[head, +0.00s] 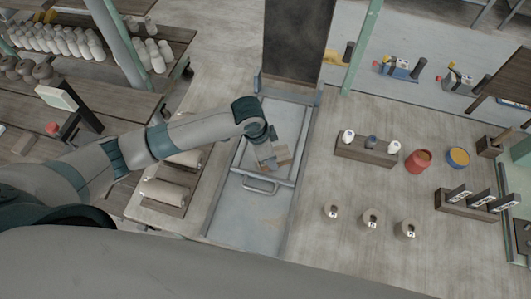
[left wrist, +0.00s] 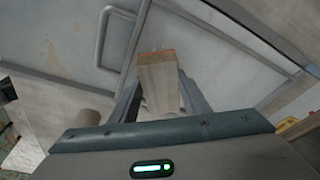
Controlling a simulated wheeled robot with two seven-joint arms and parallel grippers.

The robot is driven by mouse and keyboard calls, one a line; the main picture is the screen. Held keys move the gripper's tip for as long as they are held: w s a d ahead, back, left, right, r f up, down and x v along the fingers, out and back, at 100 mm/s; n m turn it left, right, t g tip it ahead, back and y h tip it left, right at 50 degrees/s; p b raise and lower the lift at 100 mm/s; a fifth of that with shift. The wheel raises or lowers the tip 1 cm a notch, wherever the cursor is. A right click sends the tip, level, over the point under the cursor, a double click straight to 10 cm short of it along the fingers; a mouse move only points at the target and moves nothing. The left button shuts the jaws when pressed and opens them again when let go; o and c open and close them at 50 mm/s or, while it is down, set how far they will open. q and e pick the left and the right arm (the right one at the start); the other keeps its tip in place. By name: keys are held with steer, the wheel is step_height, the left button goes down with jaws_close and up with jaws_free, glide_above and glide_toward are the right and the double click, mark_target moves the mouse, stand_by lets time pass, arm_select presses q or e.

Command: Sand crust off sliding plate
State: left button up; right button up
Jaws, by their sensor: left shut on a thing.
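The sliding plate (head: 255,215) is a pale grey metal sheet in a framed channel, with a bar handle (head: 260,185). The plate and handle also show in the left wrist view (left wrist: 60,45). Faint brownish marks show on the plate; I cannot tell how thick any crust is. My left gripper (head: 270,158) is over the plate, just behind the handle. It is shut on a wooden sanding block (left wrist: 158,80) with a thin orange-brown edge at its far end. I cannot tell whether the block touches the plate. My right gripper is out of view.
A dark upright panel (head: 297,40) stands at the channel's far end. Clay rolls (head: 165,192) lie on the left.

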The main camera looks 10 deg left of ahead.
arm_select(q)
steer(key=shift+s+d+r, duration=0.1)
steer(key=shift+s+d, duration=0.1)
steer(key=shift+d, duration=0.65)
steer(key=shift+r, duration=0.1)
steer(key=shift+a, duration=0.15)
steer(key=shift+w+a, duration=0.15)
steer(key=shift+a, duration=0.7)
steer(key=shift+w+a, duration=0.1)
steer(key=shift+a, duration=0.75)
